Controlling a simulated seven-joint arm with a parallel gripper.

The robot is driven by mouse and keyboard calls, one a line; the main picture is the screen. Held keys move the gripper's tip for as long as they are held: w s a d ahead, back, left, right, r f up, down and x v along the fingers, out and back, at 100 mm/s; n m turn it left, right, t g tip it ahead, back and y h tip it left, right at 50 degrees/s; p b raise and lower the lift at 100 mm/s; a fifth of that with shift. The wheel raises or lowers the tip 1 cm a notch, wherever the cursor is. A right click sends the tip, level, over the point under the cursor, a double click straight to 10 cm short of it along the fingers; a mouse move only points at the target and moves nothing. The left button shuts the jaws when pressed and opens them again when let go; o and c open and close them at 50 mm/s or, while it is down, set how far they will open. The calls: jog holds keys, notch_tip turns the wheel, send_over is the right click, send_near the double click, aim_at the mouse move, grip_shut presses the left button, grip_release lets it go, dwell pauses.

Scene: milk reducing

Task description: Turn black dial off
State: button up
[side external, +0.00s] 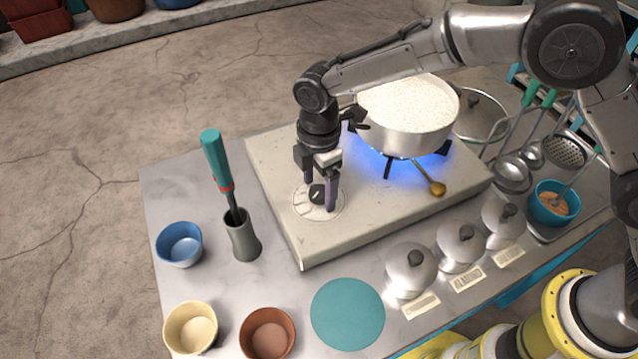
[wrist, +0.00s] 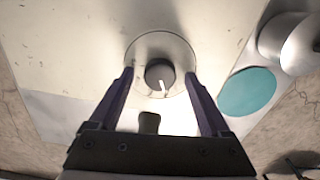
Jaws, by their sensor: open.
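The black dial (side external: 317,194) sits on a round plate at the left front of the stove top (side external: 275,165). In the wrist view the dial (wrist: 160,74) shows a white pointer line aimed toward the bottom of the picture. My gripper (side external: 321,196) points down over the dial with its fingers parted. In the wrist view my gripper (wrist: 160,82) has one finger on each side of the dial, with gaps visible. A blue flame (side external: 375,160) burns under the pot (side external: 400,143), which is full of white, frothy-looking contents.
A holder (side external: 243,240) with a green-handled tool, a blue bowl (side external: 179,246), a teal disc (side external: 347,314) and several lidded jars (side external: 410,268) stand around the stove. Ladles lie at the right.

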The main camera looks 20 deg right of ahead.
jog(key=shift+c, duration=0.3)
grip_shut()
jog(key=shift+m, duration=0.4)
jog(key=m, duration=0.5)
jog(key=shift+m, duration=0.4)
jog(key=m, duration=1.1)
jog(key=shift+r+m, duration=0.1)
jog(key=shift+m, duration=0.3)
jog(key=m, duration=0.5)
jog(key=shift+m, duration=0.3)
